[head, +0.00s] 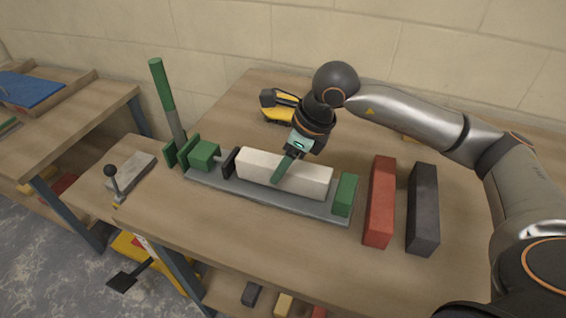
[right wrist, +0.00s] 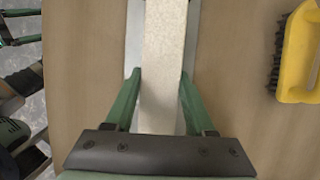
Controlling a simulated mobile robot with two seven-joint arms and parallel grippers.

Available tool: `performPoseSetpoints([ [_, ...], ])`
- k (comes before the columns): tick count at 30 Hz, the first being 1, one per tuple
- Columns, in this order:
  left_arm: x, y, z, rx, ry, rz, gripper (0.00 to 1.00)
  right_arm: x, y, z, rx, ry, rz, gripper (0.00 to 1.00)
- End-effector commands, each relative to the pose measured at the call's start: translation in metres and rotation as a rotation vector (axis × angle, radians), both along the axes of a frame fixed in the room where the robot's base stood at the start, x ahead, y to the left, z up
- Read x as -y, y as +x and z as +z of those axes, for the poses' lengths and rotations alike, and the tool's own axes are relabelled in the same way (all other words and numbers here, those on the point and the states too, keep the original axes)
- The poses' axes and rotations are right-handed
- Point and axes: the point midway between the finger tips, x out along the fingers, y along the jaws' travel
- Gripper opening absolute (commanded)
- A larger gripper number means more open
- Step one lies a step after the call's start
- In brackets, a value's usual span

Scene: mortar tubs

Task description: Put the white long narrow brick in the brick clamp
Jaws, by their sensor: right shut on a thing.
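The white long narrow brick (head: 305,177) lies lengthwise in the brick clamp (head: 255,190), between its black pad on the left and its green end block on the right. I cannot tell whether the brick touches either end. The brick also shows in the right wrist view (right wrist: 163,60), running between the fingers. My right gripper (head: 284,168) is shut on the brick near its middle, from above, with one green finger on each long side (right wrist: 158,100). The clamp's green lever (head: 162,85) stands upright at its left end. My left gripper is not in the head view.
A red brick (head: 380,200) and a dark grey brick (head: 423,210) lie right of the clamp. A yellow brush (head: 280,108) lies behind it, also at the right of the wrist view (right wrist: 300,55).

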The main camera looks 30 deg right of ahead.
Motion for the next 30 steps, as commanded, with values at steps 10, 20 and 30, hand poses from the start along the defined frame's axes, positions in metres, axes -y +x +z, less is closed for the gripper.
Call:
performPoseSetpoints([
  [10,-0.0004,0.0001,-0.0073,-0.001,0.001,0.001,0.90,-0.0005,0.0011,-0.0048,0.007,0.003,0.000,0.00],
  [20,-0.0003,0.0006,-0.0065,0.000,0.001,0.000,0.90,-0.0002,0.0004,-0.0053,0.003,0.001,0.001,0.90],
  [30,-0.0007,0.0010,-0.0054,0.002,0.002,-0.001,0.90,0.0006,-0.0009,-0.0063,-0.003,-0.001,-0.001,0.90],
])
